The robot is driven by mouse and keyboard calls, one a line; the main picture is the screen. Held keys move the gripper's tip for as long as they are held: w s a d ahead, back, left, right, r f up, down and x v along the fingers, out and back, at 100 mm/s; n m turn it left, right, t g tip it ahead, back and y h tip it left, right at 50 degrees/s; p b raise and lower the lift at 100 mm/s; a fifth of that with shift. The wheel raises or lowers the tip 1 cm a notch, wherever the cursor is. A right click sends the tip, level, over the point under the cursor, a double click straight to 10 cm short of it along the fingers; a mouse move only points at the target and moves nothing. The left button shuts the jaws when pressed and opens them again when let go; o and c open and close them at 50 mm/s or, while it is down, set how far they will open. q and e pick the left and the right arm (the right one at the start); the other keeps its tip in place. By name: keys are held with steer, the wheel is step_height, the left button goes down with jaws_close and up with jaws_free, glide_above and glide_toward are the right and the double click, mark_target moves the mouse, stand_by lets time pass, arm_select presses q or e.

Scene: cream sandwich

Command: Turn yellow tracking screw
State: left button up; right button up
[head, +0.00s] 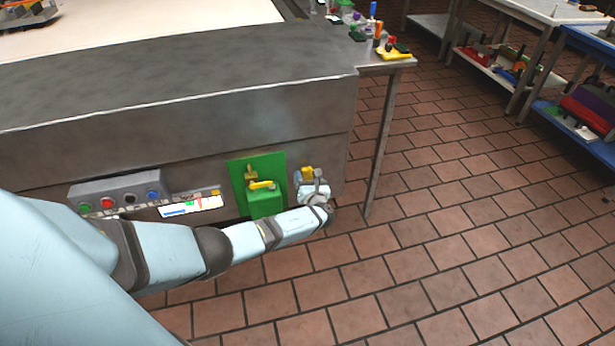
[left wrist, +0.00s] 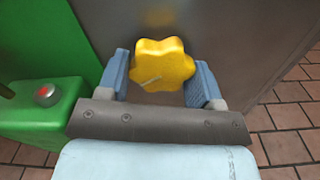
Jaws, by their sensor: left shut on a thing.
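The yellow tracking screw (left wrist: 162,66) is a lobed knob on the grey metal side of the machine. In the left wrist view it sits between the two blue fingers of my left gripper (left wrist: 160,82), which is shut on it. In the head view the screw (head: 307,174) shows small at the right end of the machine's front, partly hidden by my left gripper (head: 309,182). My right gripper is not in view.
A green box (head: 258,180) with yellow handles is just left of the screw; its red button (left wrist: 46,92) shows in the left wrist view. A control box (head: 118,195) is farther left. A table leg (head: 382,145) stands to the right. Tiled floor (head: 450,230) is clear.

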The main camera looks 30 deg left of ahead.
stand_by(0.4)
arm_select(q)
steer(key=o, duration=0.9)
steer(key=p+v, duration=0.3)
steer(key=v, duration=1.1)
